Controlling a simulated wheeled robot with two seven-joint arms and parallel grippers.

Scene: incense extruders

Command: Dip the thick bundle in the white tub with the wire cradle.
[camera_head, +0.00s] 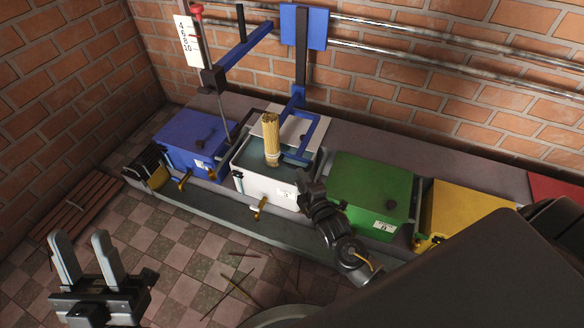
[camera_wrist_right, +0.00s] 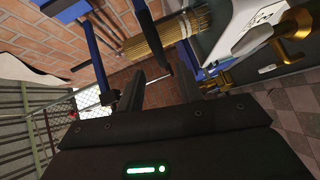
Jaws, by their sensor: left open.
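The thick bundle (camera_head: 271,135) of tan sticks stands upright at the white tub (camera_head: 262,190), its lower end at the dark liquid; whether it touches is unclear. A blue frame (camera_head: 313,135) reaches over the tub beside the bundle. I cannot make out the wire cradle clearly. My right gripper (camera_head: 308,184) is at the tub's right front corner, apart from the bundle. In the right wrist view its fingers (camera_wrist_right: 160,78) are spread and empty, with the bundle (camera_wrist_right: 165,35) and tub (camera_wrist_right: 238,28) beyond them. My left gripper (camera_head: 86,258) is open and empty over the floor at lower left.
A blue tub (camera_head: 190,140) stands left of the white one; green (camera_head: 370,190) and yellow (camera_head: 465,212) tubs stand right. Brass taps (camera_head: 259,208) stick out in front. A blue post with an arm (camera_head: 245,45) and a red-topped rod (camera_head: 197,10) rise behind. Sticks lie on the floor.

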